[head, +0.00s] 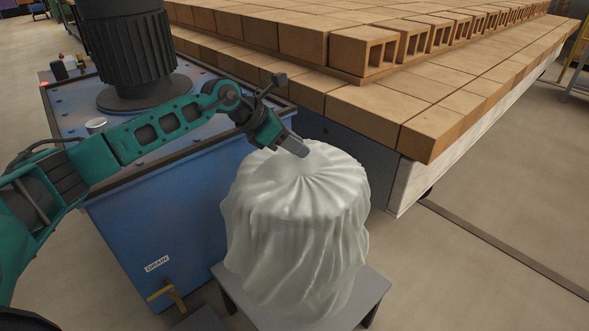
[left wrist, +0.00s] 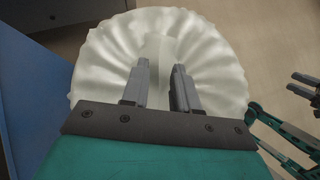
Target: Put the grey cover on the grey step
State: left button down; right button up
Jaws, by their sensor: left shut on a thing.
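The grey cover (head: 296,215) is a pale, pleated cloth shape with a round top, draped down over the grey step (head: 377,283). Its folds hang over the near part of the step's flat top, and one corner and the legs show. My left gripper (head: 301,149) reaches in from the left and is shut on the cover's top centre. In the left wrist view the fingers (left wrist: 161,85) stand on either side of a raised fold of the cover (left wrist: 215,70). What lies under the cover is hidden. My right gripper (left wrist: 303,88) shows partly at that view's right edge; its opening is unclear.
A blue tank (head: 165,215) with a drain tap (head: 165,294) stands close on the left. Behind, a wide platform of stacked tan hollow bricks (head: 380,105) juts out above and behind the cover. The floor (head: 470,275) at the right is open.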

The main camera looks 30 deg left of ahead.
aim_at(294, 165)
pick_arm(q)
notch_tip(294, 165, down, 6)
jog(key=shift+r+b, duration=0.15)
jog(key=shift+b, duration=0.6)
jog(key=c, duration=0.9)
grip_release()
jog(key=shift+o, duration=0.2)
pick_arm(e)
jog(key=shift+w+a+f, duration=0.1)
jog(key=shift+a+f, duration=0.2)
pick_arm(q)
jog(key=p+v, duration=0.2)
jog(key=v, duration=1)
pick_arm(e)
jog(key=shift+d+r, duration=0.4)
jog(key=shift+r, duration=0.05)
